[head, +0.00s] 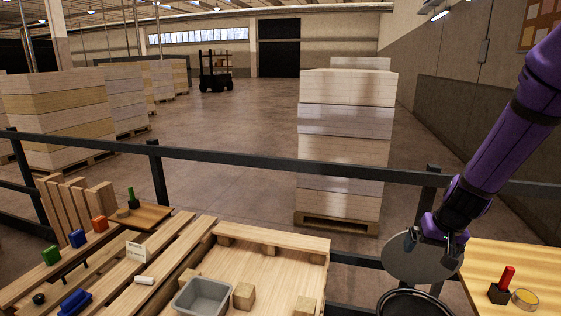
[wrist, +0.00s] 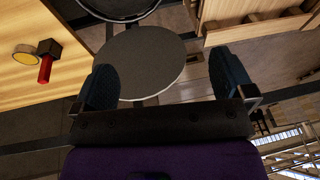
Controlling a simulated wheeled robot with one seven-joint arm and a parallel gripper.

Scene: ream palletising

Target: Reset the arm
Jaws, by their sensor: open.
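My purple arm reaches in from the right of the head view. My gripper (head: 431,246) points down over a flat grey round disc (head: 403,262). In the wrist view my gripper (wrist: 165,78) has its two dark fingers spread wide, and nothing is clamped between them. The grey disc (wrist: 143,58) shows beyond and between the fingers; whether a finger touches it I cannot tell. A dark round rim (head: 415,294) lies just in front of the disc in the head view, cut off by the lower edge.
A wooden table (head: 500,258) at right bears a red-handled tool (head: 507,277) and a yellow-topped round tin (head: 525,298). A pallet (head: 270,237) at centre bears a grey bin (head: 203,296) and wooden blocks. A dark railing (head: 230,157) crosses behind; ream stacks (head: 345,120) stand beyond.

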